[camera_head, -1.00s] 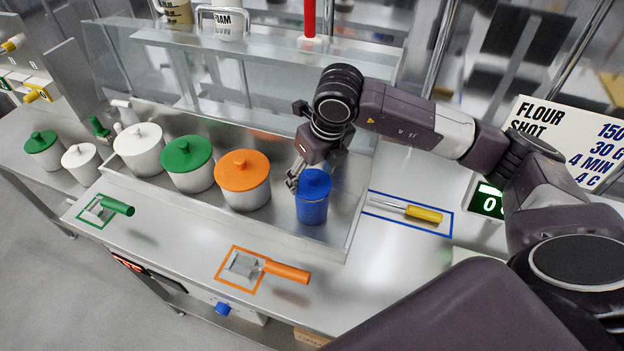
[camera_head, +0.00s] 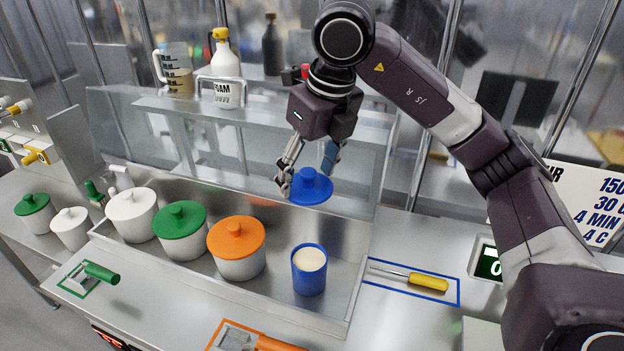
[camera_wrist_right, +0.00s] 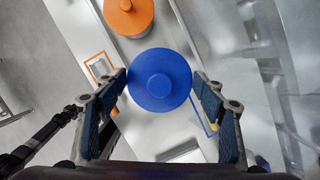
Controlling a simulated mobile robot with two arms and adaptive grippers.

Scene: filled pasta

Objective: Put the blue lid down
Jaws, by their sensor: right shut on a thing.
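The blue lid (camera_head: 313,190) is round with a knob on top. My right gripper (camera_head: 309,170) is shut on it and holds it in the air above the tray, roughly level. In the right wrist view the lid (camera_wrist_right: 160,80) sits between the two fingertips of the gripper (camera_wrist_right: 161,78), knob towards the camera. The blue canister (camera_head: 308,283) stands uncovered below, with pale cream contents showing. My left gripper is not in view.
Orange-lidded (camera_head: 238,265), green-lidded (camera_head: 183,245) and white (camera_head: 133,228) pots stand left of the canister in a metal tray (camera_head: 345,300). A yellow-handled tool (camera_head: 427,282) lies in a blue outline on the right. A glass shelf (camera_head: 250,120) stands behind.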

